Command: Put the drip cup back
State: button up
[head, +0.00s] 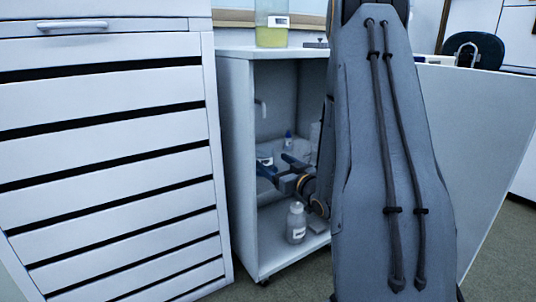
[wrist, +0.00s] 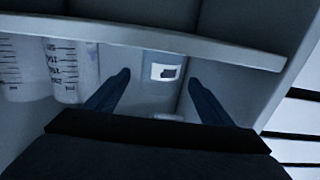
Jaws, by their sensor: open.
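My gripper (head: 272,163) reaches into the open white cabinet with its blue fingers apart. In the wrist view the open fingers (wrist: 159,76) have a pale cup-like container with a white label (wrist: 163,71) between or just beyond their tips. I take it for the drip cup, but cannot be sure. It seems to stand on the cabinet's inner shelf; the head view shows a small labelled container (head: 265,155) by the fingertips. I cannot tell whether the fingers touch it. My arm hides the cabinet's right part.
Graduated clear vessels (wrist: 64,72) stand beside the fingers in the wrist view. A blue-capped bottle (head: 288,140) is behind the gripper. A white bottle (head: 296,223) stands on the cabinet floor below. A jar of yellow liquid (head: 271,36) stands on top; a drawer unit (head: 110,140) is at left.

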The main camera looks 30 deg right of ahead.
jog(key=s+p, duration=0.1)
jog(key=s, duration=0.4)
jog(key=shift+s+p, duration=0.35)
jog(key=shift+p, duration=0.05)
